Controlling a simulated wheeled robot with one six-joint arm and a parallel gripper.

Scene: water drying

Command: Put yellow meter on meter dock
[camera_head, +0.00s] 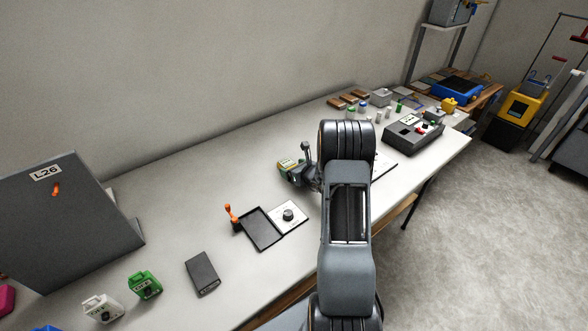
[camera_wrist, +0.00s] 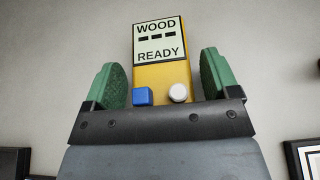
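The yellow meter (camera_wrist: 162,75) fills the middle of the wrist view, its pale display reading WOOD and READY, with a blue and a white button below. My gripper (camera_wrist: 165,85) has its green pads on both sides of the meter, which is centred between them. The meter looks held, though thin gaps show beside the pads from this angle. In the head view the meter (camera_head: 286,165) is at my gripper (camera_head: 291,168), over the middle of the bench; its height is hard to judge. I cannot tell which object is the meter dock.
On the bench (camera_head: 170,220) are a black tray (camera_head: 262,231), a dial plate (camera_head: 288,214), an orange-handled item (camera_head: 231,214), a dark block (camera_head: 202,273) and a green container (camera_head: 145,284). A grey device (camera_head: 413,136) stands right of my arm.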

